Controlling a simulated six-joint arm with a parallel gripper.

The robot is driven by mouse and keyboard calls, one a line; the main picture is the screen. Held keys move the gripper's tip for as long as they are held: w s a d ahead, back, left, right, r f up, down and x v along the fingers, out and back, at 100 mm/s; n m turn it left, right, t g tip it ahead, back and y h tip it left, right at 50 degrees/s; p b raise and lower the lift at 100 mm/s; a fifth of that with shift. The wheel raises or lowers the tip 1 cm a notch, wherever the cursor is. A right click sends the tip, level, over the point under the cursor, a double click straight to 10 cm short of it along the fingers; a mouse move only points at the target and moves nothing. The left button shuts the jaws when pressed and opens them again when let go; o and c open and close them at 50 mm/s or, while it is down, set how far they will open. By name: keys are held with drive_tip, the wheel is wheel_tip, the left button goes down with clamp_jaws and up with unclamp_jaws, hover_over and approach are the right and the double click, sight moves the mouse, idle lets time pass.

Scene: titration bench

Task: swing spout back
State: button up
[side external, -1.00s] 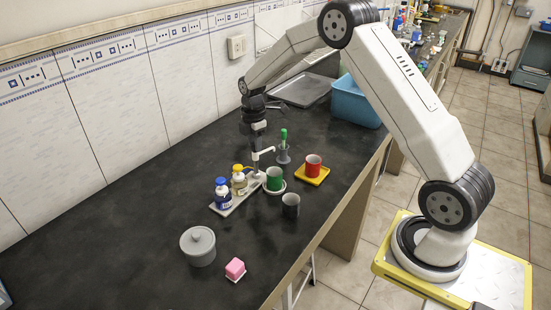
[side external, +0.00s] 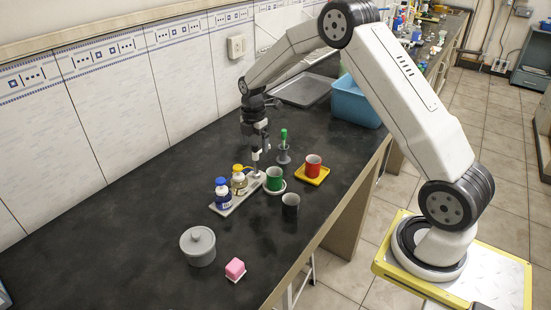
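A slim post with a small pale spout (side external: 255,156) stands at the right end of a white stand (side external: 235,206), close to the green cup. My gripper (side external: 261,147) points down right at the top of the post and covers part of it. The spout's direction is mostly hidden by the fingers, and I cannot tell whether they touch or grip it. The green cup (side external: 274,177) stands upright on a white saucer (side external: 275,189) just right of the post.
Bottles with blue (side external: 222,193) and yellow (side external: 239,179) caps stand on the stand. A red cup (side external: 313,163) on a yellow saucer, a dark cup (side external: 290,205) and a green-handled tool in a holder (side external: 284,151) stand close by.

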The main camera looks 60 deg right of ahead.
drive_tip(key=shift+r, duration=0.1)
drive_tip(key=shift+r, duration=3.45)
drive_tip(key=s+a+m+t, duration=0.1)
drive_tip(key=s+a+m, duration=0.3)
drive_tip(key=s+m, duration=0.2)
drive_tip(key=s+a+f+m, duration=0.1)
drive_tip(key=s+a+m, duration=0.4)
drive_tip(key=s, duration=0.4)
drive_tip(key=s+a+f+m+t, duration=0.1)
drive_tip(key=s+a+m, duration=0.3)
drive_tip(key=s+m, duration=0.3)
drive_tip(key=shift+s+a+t, duration=0.25)
drive_tip(key=shift+s+t, duration=0.05)
drive_tip(key=shift+s, duration=0.1)
